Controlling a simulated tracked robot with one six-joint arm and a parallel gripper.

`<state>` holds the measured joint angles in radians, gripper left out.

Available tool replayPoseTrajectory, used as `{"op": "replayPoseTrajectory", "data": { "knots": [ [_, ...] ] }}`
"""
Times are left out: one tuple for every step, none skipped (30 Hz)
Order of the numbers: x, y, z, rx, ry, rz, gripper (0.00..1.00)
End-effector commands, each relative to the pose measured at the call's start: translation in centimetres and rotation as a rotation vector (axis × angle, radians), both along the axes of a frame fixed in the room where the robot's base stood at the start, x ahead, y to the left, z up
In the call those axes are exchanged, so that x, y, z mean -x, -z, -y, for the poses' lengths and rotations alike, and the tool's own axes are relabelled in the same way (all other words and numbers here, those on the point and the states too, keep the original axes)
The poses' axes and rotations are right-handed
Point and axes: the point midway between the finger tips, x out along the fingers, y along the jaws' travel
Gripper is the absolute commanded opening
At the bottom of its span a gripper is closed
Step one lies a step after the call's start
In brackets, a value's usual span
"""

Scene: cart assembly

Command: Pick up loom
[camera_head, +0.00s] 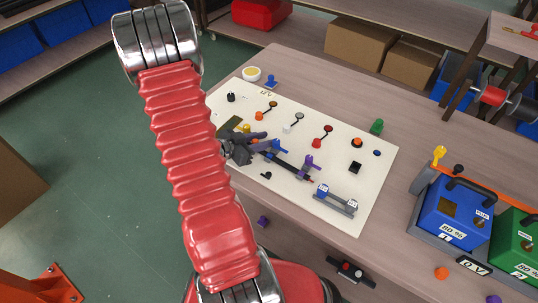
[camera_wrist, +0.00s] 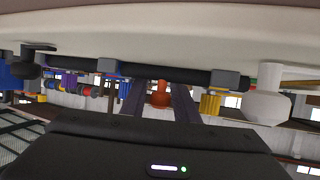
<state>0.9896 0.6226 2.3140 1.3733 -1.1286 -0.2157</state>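The loom (camera_head: 288,163) looks like a dark rod-like bundle on the white board, with blue and purple parts near it. In the wrist view the loom (camera_wrist: 215,79) runs as a black tube across the picture, with grey blocks along it. My gripper (camera_head: 255,146) is low over the board at the loom's left end. In the wrist view its two dark fingers (camera_wrist: 159,92) stand apart with a gap between them, and an orange-red knob (camera_wrist: 160,98) shows in that gap. The fingertips are close to the loom; I cannot tell whether they touch it. My arm hides part of the board's left side.
The white board (camera_head: 375,165) carries several small coloured pegs and connectors, and a grey holder (camera_head: 336,201) near its front edge. A blue box (camera_head: 453,213) and a green box (camera_head: 515,240) stand at the right.

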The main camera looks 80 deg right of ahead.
Motion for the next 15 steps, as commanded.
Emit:
{"op": "replayPoseTrajectory", "data": {
  "knots": [
    [0.0, -0.01, 0.0, 0.0, 0.0, 0.0, 0.27],
    [0.0, -0.01, 0.0, 0.0, 0.0, 0.0, 0.27],
    [0.0, -0.01, 0.0, 0.0, 0.0, 0.0, 0.27],
    [0.0, -0.01, 0.0, 0.0, 0.0, 0.0, 0.27],
    [0.0, -0.02, 0.0, 0.0, 0.0, 0.0, 0.27],
    [0.0, -0.02, 0.0, 0.0, 0.0, 0.0, 0.27],
    [0.0, -0.02, 0.0, 0.0, 0.0, 0.0, 0.27],
    [0.0, -0.02, 0.0, 0.0, 0.0, 0.0, 0.27],
    [0.0, -0.02, 0.0, 0.0, 0.0, 0.0, 0.26],
    [0.0, -0.02, 0.0, 0.0, 0.0, 0.0, 0.24],
    [0.01, -0.02, -0.01, 0.0, 0.0, 0.0, 0.22],
    [0.01, -0.02, -0.01, 0.0, 0.0, 0.0, 0.19],
    [0.01, -0.02, -0.01, 0.0, 0.0, 0.0, 0.17],
    [0.01, -0.02, -0.01, 0.0, 0.0, 0.0, 0.15],
    [0.01, -0.02, -0.01, 0.0, 0.0, 0.0, 0.12]
  ]
}}
